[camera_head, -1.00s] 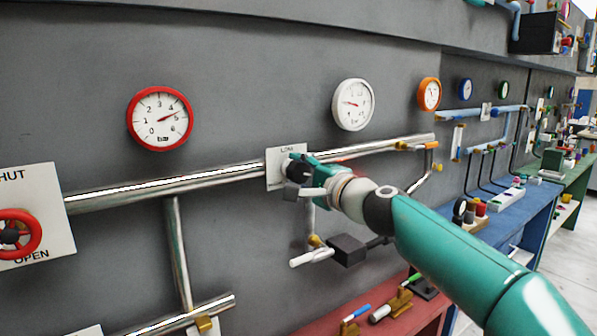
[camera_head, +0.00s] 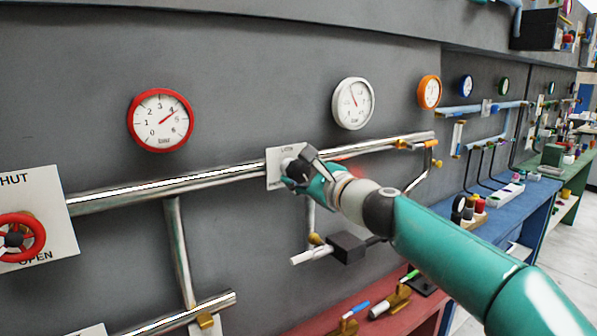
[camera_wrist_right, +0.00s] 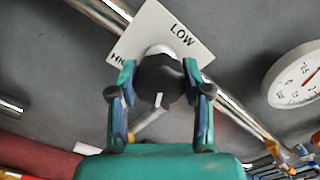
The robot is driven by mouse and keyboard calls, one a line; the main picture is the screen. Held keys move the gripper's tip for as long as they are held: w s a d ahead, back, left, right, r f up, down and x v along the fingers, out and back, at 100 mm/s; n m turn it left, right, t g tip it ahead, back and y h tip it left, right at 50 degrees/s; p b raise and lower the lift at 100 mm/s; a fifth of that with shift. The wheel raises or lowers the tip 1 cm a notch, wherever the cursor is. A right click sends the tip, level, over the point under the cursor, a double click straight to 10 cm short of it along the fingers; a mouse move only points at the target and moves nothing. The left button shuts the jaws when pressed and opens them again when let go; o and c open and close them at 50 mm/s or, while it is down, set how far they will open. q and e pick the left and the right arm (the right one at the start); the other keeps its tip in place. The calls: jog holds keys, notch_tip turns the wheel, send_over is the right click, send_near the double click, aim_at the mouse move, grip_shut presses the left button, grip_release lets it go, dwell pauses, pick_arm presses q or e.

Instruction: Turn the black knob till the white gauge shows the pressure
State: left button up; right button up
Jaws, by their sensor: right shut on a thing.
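The black knob (camera_wrist_right: 160,84) sits on a white plate (camera_wrist_right: 187,30) marked LOW, with a second word partly hidden. My right gripper (camera_wrist_right: 160,76) is shut on the knob, one finger on each side; a pale mark on the knob points down in the wrist view. In the head view the right gripper (camera_head: 300,172) largely covers the knob, and the plate (camera_head: 276,158) shows behind it. The white gauge (camera_head: 353,104) is on the wall above and to the right; its needle points up and slightly left. Its numbers are too small to read surely. My left gripper is out of view.
A red-rimmed gauge (camera_head: 160,120) hangs at the left, above a steel pipe (camera_head: 165,187). A red wheel valve (camera_head: 20,238) is at the far left. A black box with a white lever (camera_head: 310,256) is below my right gripper. A red bench (camera_head: 340,318) stands below.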

jog(key=shift+w+f, duration=0.1)
jog(key=shift+f, duration=0.4)
jog(key=o, duration=1.2)
jog(key=shift+d, duration=0.15)
jog(key=shift+c, duration=0.2)
jog(key=shift+r, duration=0.25)
jog(key=shift+s, duration=0.2)
jog(key=v, duration=1.1)
jog(key=shift+s+d, duration=0.15)
jog(key=shift+s, duration=0.1)
